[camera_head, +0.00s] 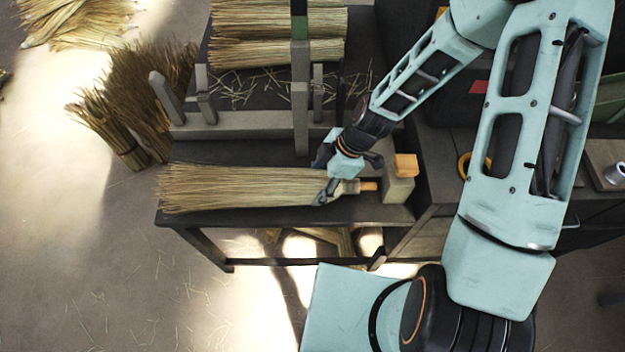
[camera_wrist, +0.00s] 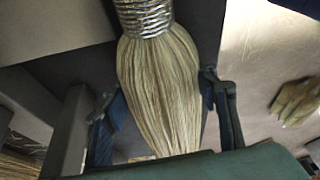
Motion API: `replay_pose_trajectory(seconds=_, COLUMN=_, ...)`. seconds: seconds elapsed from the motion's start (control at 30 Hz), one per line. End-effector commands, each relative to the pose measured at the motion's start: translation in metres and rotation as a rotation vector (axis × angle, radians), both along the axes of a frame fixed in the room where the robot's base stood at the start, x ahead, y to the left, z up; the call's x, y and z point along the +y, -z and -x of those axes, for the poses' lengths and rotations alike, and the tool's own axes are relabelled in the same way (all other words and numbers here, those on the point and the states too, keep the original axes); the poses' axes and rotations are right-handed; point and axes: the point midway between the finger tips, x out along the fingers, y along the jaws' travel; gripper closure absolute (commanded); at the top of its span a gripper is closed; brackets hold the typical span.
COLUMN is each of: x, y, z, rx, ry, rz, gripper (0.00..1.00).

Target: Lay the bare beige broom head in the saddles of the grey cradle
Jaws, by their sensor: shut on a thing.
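The beige broom head (camera_head: 240,187) lies lengthwise over the front of the dark bench, its bristles pointing left. My gripper (camera_head: 328,187) is shut on it near its right, narrow end. In the wrist view the broom head (camera_wrist: 160,95) runs between my gripper's two fingers (camera_wrist: 160,100), and a silvery ribbed band (camera_wrist: 143,16) circles its neck. I cannot tell whether it rests on the bench or hangs just above it. The grey cradle (camera_head: 245,126), a long base with upright posts, stands behind the broom head and apart from it.
A grey block (camera_head: 397,190) with an orange piece (camera_head: 406,164) on top stands right of the broom head. An orange peg (camera_head: 368,186) lies between them. Straw bundles (camera_head: 275,20) lie behind the cradle. Another bundle (camera_head: 140,100) stands on the floor at left.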

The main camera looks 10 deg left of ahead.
Motion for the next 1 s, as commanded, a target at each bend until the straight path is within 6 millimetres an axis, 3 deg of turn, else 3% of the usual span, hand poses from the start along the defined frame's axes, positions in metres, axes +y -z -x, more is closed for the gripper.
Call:
replay_pose_trajectory(seconds=0.37, x=-0.0014, y=0.0041, z=0.0010, rx=0.000, ry=-0.001, rz=0.000, gripper=0.81)
replay_pose_trajectory(seconds=0.4, x=-0.0015, y=0.0031, z=0.0010, rx=0.000, ry=-0.001, rz=0.000, gripper=0.42)
replay_pose_trajectory(seconds=0.53, x=-0.0015, y=0.0029, z=0.0010, rx=0.000, ry=-0.001, rz=0.000, gripper=0.28)
replay_pose_trajectory(seconds=1.0, x=-0.0034, y=0.0000, z=-0.0007, rx=-0.003, ry=0.000, rz=-0.001, gripper=0.28)
